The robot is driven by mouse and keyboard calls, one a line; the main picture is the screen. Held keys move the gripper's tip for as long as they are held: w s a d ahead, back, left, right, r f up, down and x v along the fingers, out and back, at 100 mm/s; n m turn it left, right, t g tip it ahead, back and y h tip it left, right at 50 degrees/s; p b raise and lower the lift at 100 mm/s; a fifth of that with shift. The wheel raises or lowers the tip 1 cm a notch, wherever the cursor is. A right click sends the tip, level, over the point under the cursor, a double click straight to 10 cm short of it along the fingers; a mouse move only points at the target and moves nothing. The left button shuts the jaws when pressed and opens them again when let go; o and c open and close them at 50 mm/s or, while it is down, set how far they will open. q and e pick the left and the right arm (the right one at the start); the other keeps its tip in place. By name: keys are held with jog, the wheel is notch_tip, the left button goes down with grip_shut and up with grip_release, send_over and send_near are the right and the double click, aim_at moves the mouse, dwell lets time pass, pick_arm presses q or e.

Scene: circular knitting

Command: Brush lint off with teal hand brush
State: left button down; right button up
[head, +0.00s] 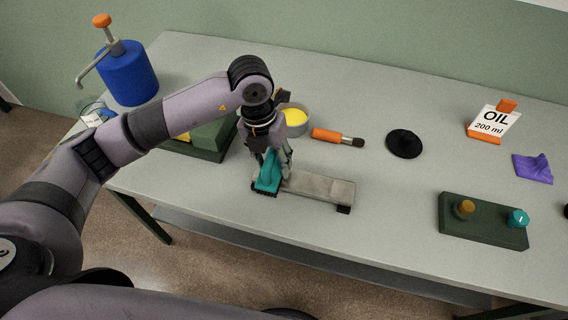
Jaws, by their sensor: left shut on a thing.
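The brush's dark bristles are at the left end of a grey, flat plate-like part (318,186) near the table's front edge. I cannot tell whether the bristles press on the plate or sit just above it. No lint can be made out on the plate at this size. The plate has a dark foot at its right end. My right gripper is not in view.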

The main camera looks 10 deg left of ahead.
pick_arm(q)
jog(key=shift+a+r, duration=0.1)
jog(key=shift+a, duration=0.15)
jog(key=shift+d, duration=0.1)
jog(key=shift+s+d+b, duration=0.1)
jog(key=shift+d+b, duration=0.25)
jog(key=shift+d, duration=2.1)
jog(key=shift+d, duration=0.1)
jog(key=shift+s+d, duration=0.1)
jog(key=shift+d, duration=2.35)
jog(key=shift+b, duration=0.3)
